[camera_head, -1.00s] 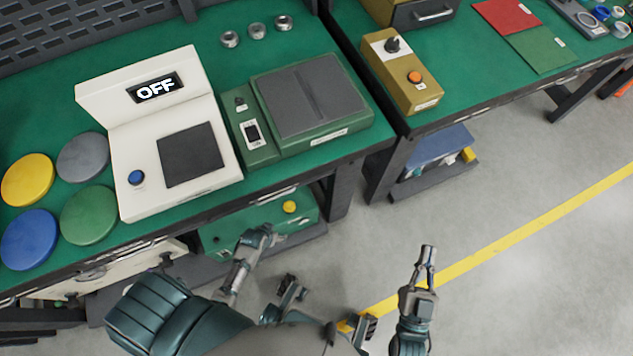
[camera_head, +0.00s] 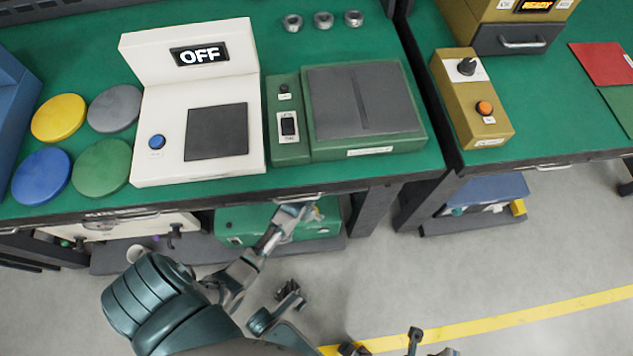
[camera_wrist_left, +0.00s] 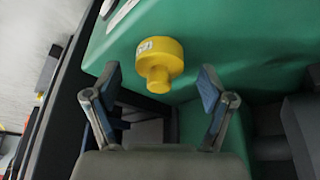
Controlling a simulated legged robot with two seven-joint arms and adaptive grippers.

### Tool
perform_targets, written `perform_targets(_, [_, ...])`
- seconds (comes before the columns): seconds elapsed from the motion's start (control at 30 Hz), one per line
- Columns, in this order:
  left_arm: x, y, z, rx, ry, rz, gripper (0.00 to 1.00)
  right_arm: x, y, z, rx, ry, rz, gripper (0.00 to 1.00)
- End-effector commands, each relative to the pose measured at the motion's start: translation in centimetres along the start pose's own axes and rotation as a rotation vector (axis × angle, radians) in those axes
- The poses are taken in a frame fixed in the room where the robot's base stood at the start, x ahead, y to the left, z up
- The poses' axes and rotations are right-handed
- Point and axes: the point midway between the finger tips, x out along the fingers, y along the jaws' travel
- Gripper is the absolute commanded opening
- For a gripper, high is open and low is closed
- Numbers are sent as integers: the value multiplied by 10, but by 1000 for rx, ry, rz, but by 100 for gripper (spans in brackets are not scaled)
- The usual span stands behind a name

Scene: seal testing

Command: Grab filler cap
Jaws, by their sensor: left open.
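The yellow filler cap (camera_wrist_left: 160,60) sits on a green surface in the left wrist view, its narrow stem towards me and a small white label on its side. My left gripper (camera_wrist_left: 161,82) is open, with one finger on each side of the cap's stem and visible gaps to both. In the head view my left gripper (camera_head: 300,210) reaches under the table edge, in front of the green box (camera_head: 232,226), and mostly hides the cap. My right gripper (camera_head: 414,338) is at the bottom edge, largely cut off.
The green-topped table (camera_head: 330,185) overhangs the box, and its drawer handle (camera_head: 300,196) is close to my left gripper. A dark table leg (camera_head: 372,210) stands right of the box. The white device (camera_head: 195,110) on top reads OFF. Open floor lies at lower right.

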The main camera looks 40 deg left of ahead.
Motion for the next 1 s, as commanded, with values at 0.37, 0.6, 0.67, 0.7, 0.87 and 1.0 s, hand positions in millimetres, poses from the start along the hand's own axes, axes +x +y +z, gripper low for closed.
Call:
perform_targets(0.37, [10, 0, -1, -1, 4, 2, 74, 1, 0, 6, -2, 3, -5, 0])
perform_targets(0.6, [10, 0, -1, -1, 3, 1, 33, 1, 1, 9, -2, 0, -4, 0])
perform_targets(0.67, [10, 0, -1, -1, 3, 1, 33, 1, 1, 9, -2, 0, -4, 0])
perform_targets(0.7, [10, 0, -1, -1, 3, 1, 33, 1, 1, 9, -2, 0, -4, 0])
perform_targets(0.87, [10, 0, -1, -1, 3, 2, 33, 2, 1, 8, -2, 1, -4, 0])
perform_targets(1.0, [3, 0, -5, -1, 6, 2, 33, 8, 0, 3, -3, 13, -7, 0])
